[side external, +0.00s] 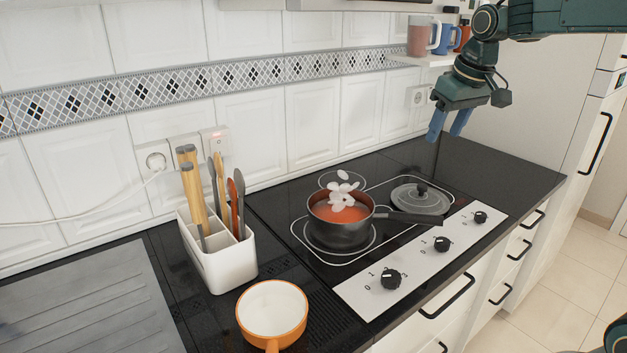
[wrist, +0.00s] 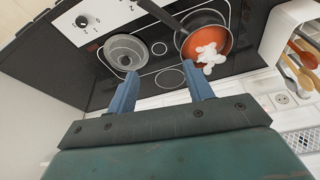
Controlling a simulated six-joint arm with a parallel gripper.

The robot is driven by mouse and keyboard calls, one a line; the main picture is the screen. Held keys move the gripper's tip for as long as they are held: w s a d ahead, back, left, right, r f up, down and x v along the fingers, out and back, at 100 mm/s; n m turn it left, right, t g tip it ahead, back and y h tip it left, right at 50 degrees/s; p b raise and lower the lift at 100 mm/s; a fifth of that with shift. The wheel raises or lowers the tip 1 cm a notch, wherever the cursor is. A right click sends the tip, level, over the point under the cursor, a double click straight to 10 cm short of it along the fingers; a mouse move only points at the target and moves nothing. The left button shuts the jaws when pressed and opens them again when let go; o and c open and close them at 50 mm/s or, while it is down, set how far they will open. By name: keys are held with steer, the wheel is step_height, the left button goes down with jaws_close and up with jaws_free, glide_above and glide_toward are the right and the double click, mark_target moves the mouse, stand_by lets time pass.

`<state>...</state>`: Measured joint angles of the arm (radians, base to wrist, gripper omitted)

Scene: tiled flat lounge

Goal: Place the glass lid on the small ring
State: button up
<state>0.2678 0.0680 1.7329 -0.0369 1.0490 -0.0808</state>
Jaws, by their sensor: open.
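The glass lid (side external: 418,200), round and grey with a dark knob, lies on the right part of the black hob. It also shows in the wrist view (wrist: 126,52), beyond my left finger. A small ring (side external: 343,172) is marked on the hob behind the pan, which partly hides it. In the wrist view a small ring (wrist: 170,78) lies between my fingertips in the picture, well below them.
A pan (side external: 340,233) with orange contents and white pieces stands left of the lid, its handle pointing toward the lid's front side. A white utensil holder (side external: 232,265) and an orange-sided pot (side external: 272,310) stand farther left. Counter (side external: 500,170) right of the hob is clear.

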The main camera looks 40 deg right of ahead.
steer(key=s+a+f, duration=0.1)
steer(key=s+a, duration=0.2)
steer(key=s, duration=0.4)
steer(key=s+a+f+n+t, duration=0.1)
steer(key=s+a, duration=0.3)
steer(key=s, duration=0.4)
steer(key=s+a+f+t, duration=0.1)
steer(key=s+a+f, duration=0.1)
steer(key=s, duration=0.6)
steer(key=shift+a+f+n+y, duration=0.25)
steer(key=shift+a+n+y, duration=0.15)
steer(key=shift+a, duration=0.4)
